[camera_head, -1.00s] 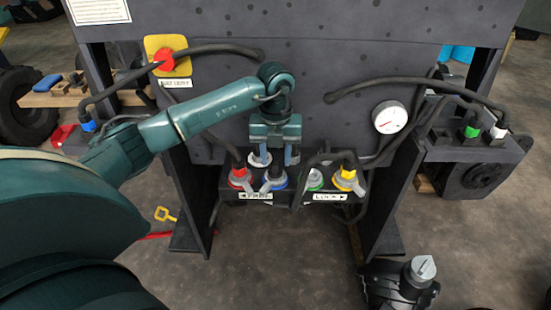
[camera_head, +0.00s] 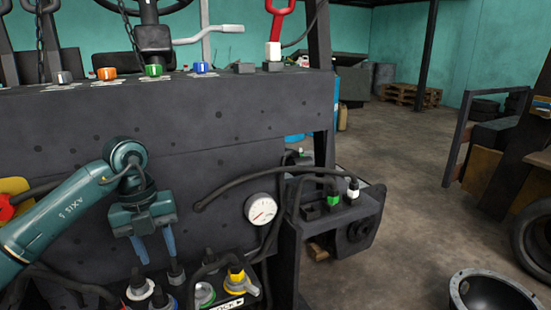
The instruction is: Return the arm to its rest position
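My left arm, a teal arm (camera_head: 60,215), comes in from the left in front of the dark forklift panel (camera_head: 225,155). My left gripper (camera_head: 156,247) points down with its two blue-grey fingers apart. Nothing shows between them. The fingertips are close above these plugs; I cannot tell the exact gap. My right gripper is not in view.
A pressure gauge (camera_head: 261,209) and black hoses are right of the gripper. A side bracket (camera_head: 340,215) holds green and white plugs. Levers and coloured knobs (camera_head: 153,70) line the top. Open floor (camera_head: 420,190) lies right. A dark round part (camera_head: 490,292) is at lower right.

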